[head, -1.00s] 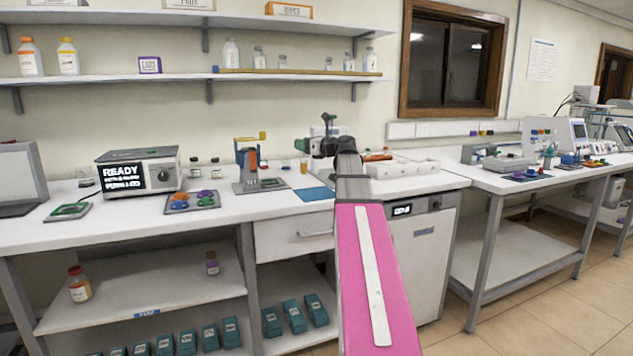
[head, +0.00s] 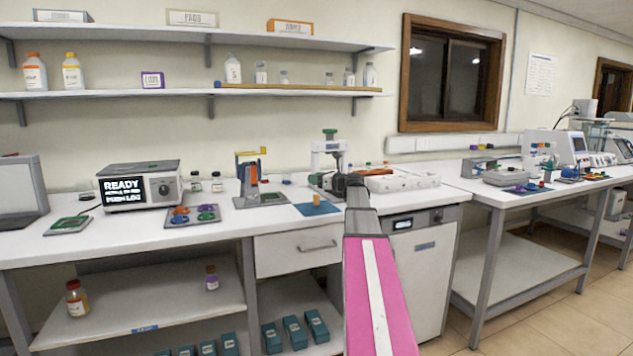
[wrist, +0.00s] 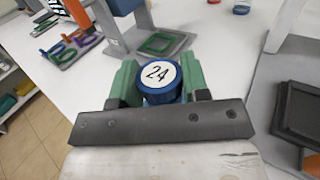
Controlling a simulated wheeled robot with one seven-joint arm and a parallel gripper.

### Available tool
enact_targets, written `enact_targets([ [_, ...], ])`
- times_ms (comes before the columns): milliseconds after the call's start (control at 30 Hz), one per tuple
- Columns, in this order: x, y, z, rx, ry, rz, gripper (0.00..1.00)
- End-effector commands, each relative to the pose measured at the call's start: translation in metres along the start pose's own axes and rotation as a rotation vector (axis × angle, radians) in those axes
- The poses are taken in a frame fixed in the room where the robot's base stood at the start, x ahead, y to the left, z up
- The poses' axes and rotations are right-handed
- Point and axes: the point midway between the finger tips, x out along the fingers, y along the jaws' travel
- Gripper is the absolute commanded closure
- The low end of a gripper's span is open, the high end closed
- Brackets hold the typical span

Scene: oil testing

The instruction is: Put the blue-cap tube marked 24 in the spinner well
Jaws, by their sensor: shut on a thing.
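The tube marked 24 shows its blue cap (wrist: 160,74) and white number disc in the wrist view. My gripper (wrist: 161,88) has its green fingers on both sides of the cap and is shut on it. In the head view my gripper (head: 328,183) is over the bench, in front of a white stand with a green knob (head: 330,147). A small orange-amber piece, likely the tube's body (head: 316,200), shows below it, over the blue mat (head: 318,210). The tube's lower end is hidden in the wrist view. I cannot make out the spinner well.
Further left are a tray of coloured rings (head: 192,217) and a box reading READY (head: 140,186). A white rack (head: 402,181) lies right of my gripper. Bare bench runs along the front.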

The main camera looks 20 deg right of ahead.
Motion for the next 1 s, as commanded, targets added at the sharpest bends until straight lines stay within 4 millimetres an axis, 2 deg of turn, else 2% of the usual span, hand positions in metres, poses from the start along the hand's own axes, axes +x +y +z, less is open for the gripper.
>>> enact_targets([
  [67, 0.000, 0.000, -0.006, -0.001, 0.000, 0.000, 0.82],
  [400, 0.000, 0.000, -0.009, -0.001, 0.000, 0.000, 0.82],
  [433, 0.000, 0.000, -0.009, -0.001, 0.000, 0.000, 0.55],
  [500, 0.000, 0.000, -0.009, -0.001, 0.000, 0.000, 0.33],
  [867, 0.000, 0.000, -0.005, -0.001, 0.000, 0.000, 0.33],
  [1000, -0.017, 0.001, -0.006, -0.001, 0.000, -0.002, 0.33],
])
